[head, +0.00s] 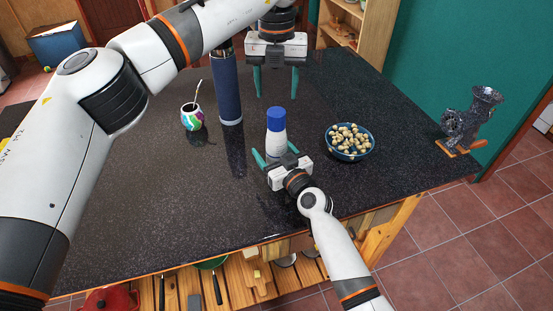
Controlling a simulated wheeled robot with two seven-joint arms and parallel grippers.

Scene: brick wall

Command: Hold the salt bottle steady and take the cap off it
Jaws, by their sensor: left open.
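The salt bottle (276,144) stands upright on the dark table, white with a blue cap (276,119) on top. My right gripper (273,147) is low at the table, its green fingers on either side of the bottle's lower part. Its fingers look spread wider than the bottle, with a gap at the left finger; contact at the right finger is unclear. My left gripper (276,82) is open and empty, fingers pointing down, above the table behind the bottle in the picture and apart from the cap.
A tall blue flask (227,90) and a colourful mate cup with a straw (191,117) stand left of the bottle. A blue bowl of nuts (349,155) is close on the right. A metal grinder (470,120) stands at the right corner. The table's left front (150,220) is clear.

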